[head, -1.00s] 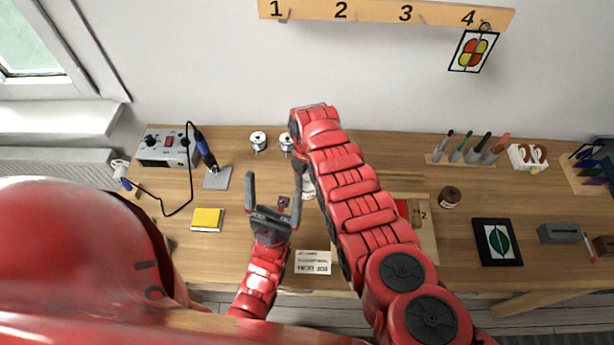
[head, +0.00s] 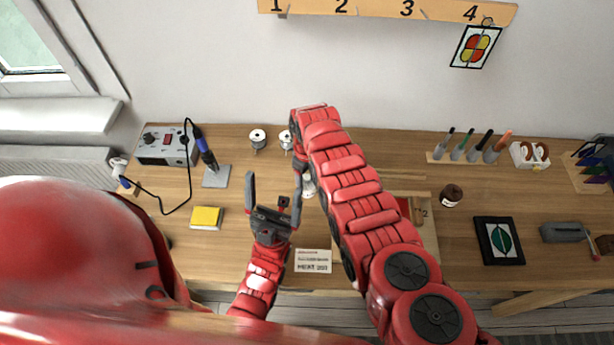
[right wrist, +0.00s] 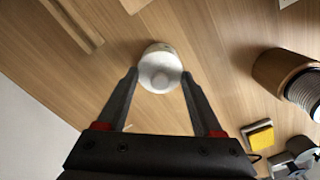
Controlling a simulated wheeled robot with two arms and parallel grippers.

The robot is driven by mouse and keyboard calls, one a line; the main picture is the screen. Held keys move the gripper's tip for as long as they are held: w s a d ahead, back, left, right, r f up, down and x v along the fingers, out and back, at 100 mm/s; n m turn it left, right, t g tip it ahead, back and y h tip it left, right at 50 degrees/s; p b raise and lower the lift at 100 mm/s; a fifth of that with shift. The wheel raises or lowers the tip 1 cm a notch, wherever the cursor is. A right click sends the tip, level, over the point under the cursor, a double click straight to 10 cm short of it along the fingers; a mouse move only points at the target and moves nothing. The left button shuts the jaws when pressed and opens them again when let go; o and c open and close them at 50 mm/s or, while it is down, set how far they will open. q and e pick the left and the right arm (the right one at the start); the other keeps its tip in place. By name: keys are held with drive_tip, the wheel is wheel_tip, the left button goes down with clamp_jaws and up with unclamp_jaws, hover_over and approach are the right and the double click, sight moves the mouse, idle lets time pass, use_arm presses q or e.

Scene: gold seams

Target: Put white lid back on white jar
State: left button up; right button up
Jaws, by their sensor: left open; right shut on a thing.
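A white round thing (right wrist: 160,70) with a paler round top lies between the fingertips of my right gripper (right wrist: 159,80) in the right wrist view. The gripper is shut on it. I take it for the white lid; whether the jar is directly under it I cannot tell. In the head view a small white shape, likely the white jar (head: 309,187), shows beside my right arm, which hides much of it and most of the right gripper. My left gripper (head: 273,190) is open and empty, to the left of that white shape.
A printed card (head: 313,261) lies in front, and a yellow block (head: 206,218) lies to the left. A soldering station (head: 166,146) and two spools (head: 258,139) stand at the back. A brown jar (head: 451,195) and a framed leaf picture (head: 498,241) are right of my right arm.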

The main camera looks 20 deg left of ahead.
drive_tip(key=shift+f, duration=0.15)
drive_tip(key=o, duration=1.4)
drive_tip(key=shift+c, duration=0.2)
wheel_tip(320, 180, up, 5)
drive_tip(key=p, duration=0.4)
drive_tip(key=shift+r+p, duration=0.85)
drive_tip(key=shift+r, duration=0.25)
drive_tip(key=shift+f, duration=0.1)
